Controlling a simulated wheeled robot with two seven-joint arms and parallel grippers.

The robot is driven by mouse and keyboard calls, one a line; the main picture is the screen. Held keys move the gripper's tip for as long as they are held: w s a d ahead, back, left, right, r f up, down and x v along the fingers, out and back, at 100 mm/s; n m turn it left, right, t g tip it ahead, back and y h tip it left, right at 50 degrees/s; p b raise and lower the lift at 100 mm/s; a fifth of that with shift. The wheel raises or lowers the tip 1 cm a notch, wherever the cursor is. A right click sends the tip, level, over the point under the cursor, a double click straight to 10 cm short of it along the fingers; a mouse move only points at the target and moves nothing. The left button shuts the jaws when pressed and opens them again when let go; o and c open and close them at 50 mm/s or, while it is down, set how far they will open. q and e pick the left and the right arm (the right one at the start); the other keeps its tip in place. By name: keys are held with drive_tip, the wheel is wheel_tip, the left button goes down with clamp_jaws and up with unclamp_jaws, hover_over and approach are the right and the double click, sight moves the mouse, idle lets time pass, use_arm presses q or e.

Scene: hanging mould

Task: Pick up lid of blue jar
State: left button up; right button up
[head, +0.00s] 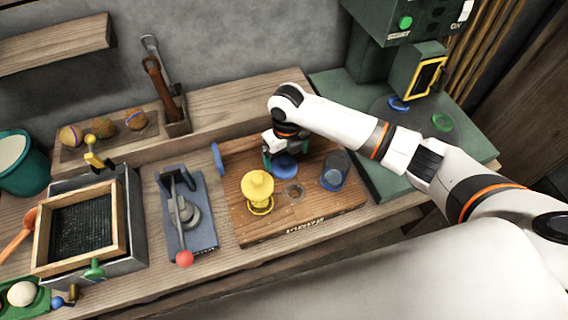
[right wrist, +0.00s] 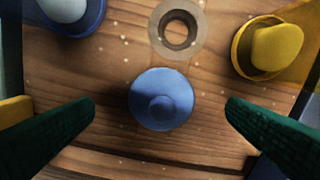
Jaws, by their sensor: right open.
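The blue lid (head: 286,168), a round disc with a small knob, lies flat on the wooden board (head: 330,207). My right gripper (head: 281,160) is over it, pointing down, and partly covers it in the head view. In the right wrist view the lid (right wrist: 161,99) sits between the two green fingers of the open right gripper (right wrist: 160,110), touching neither. The blue jar (head: 335,170) stands apart on the board, to the right of the lid; its edge shows at the top left of the wrist view (right wrist: 88,22). My left gripper is out of view.
A yellow jar (head: 258,188) stands left of the lid. A ringed hole (head: 293,190) lies between the jars. A blue clamp-like tool (head: 186,212) with a red knob is further left. A green machine (head: 400,50) stands behind at the right.

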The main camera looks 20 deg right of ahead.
sight(285, 161)
drive_tip(key=shift+w+a+f+p, duration=0.1)
drive_tip(key=shift+w+f+p, duration=0.05)
drive_tip(key=shift+f, duration=1.05)
drive_tip(key=shift+w+a+f+p, duration=0.1)
drive_tip(key=shift+f+p, duration=0.05)
drive_tip(key=shift+f, duration=1)
drive_tip(key=c, duration=1.1)
